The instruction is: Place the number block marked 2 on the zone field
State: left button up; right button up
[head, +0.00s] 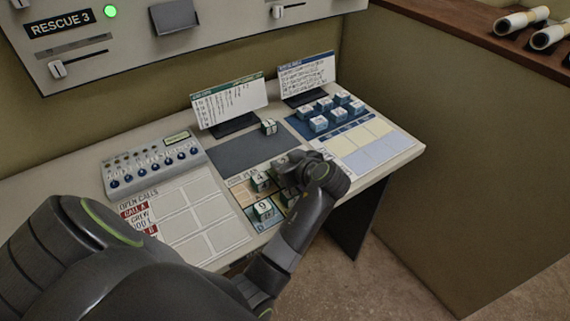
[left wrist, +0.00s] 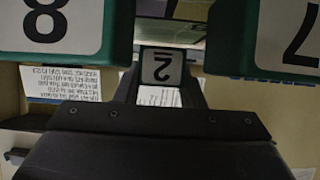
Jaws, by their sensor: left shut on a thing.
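The number block marked 2 (left wrist: 161,66) sits between the fingers of my left gripper in the left wrist view, its 2 upside down. In the head view my left gripper (head: 291,166) is low over the back of a plate with coloured squares (head: 243,193), and hides the held block. Blocks marked 8 (left wrist: 48,25) and 7 (left wrist: 300,35) stand close on either side in the left wrist view. In the head view blocks marked 4 (head: 261,181) and 9 (head: 263,209) stand on the plate. I cannot tell which marked area is the zone field. My right gripper is not in view.
A dark mat (head: 235,156) lies behind the plate, with one green block (head: 269,127) at its back corner. Several blue blocks (head: 319,123) stand at the right, behind pale yellow and blue fields (head: 369,154). Two cards (head: 228,102) stand at the back. A knob box (head: 153,165) is left.

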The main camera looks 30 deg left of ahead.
pick_arm(q)
jog(key=shift+f, duration=0.65)
jog(key=o, duration=1)
jog(key=shift+f, duration=0.1)
jog(key=shift+c, duration=0.2)
